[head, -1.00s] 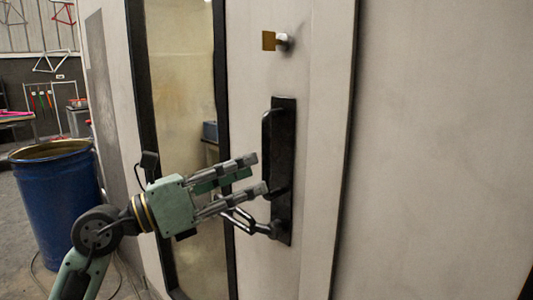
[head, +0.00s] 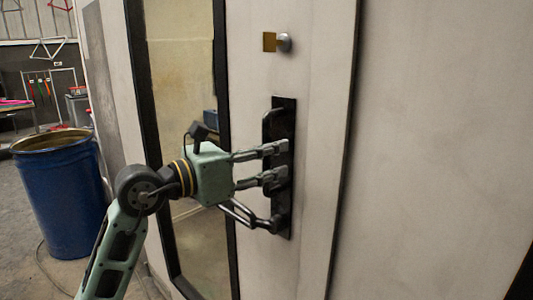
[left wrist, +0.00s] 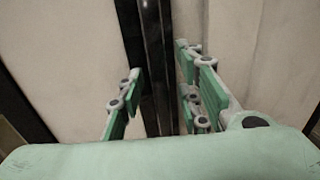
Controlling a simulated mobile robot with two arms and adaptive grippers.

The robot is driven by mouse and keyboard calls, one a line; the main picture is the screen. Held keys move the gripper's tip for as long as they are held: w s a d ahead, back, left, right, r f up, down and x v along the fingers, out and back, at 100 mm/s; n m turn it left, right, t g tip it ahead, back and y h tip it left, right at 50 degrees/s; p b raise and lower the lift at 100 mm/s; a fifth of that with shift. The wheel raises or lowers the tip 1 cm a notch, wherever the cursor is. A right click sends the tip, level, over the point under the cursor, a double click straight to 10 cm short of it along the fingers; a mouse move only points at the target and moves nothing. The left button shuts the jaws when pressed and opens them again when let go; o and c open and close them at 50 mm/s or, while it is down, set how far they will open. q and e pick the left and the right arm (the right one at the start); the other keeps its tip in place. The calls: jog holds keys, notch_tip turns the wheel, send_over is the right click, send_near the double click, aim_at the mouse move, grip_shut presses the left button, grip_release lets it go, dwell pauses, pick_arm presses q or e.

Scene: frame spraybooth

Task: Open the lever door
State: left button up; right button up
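The door (head: 318,60) is a pale panel with a tall window and stands shut in the head view. A black handle plate (head: 284,112) is fixed on it, with a raised vertical grip and a dark lever (head: 241,214) low down pointing left. My left gripper (head: 280,164) is open, its fingertips in front of the plate, above the lever. In the left wrist view, the black handle (left wrist: 156,45) runs upright between the spread fingers, and I see a gap on each side. Whether the fingers touch it is unclear. My right gripper is not in view.
A round latch with a brass tab (head: 269,41) sits above the handle. A blue drum (head: 62,200) stands on the floor at the left. The wall right of the door (head: 440,130) is flat and bare.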

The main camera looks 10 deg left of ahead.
pick_arm(q)
grip_shut()
dwell(0.6)
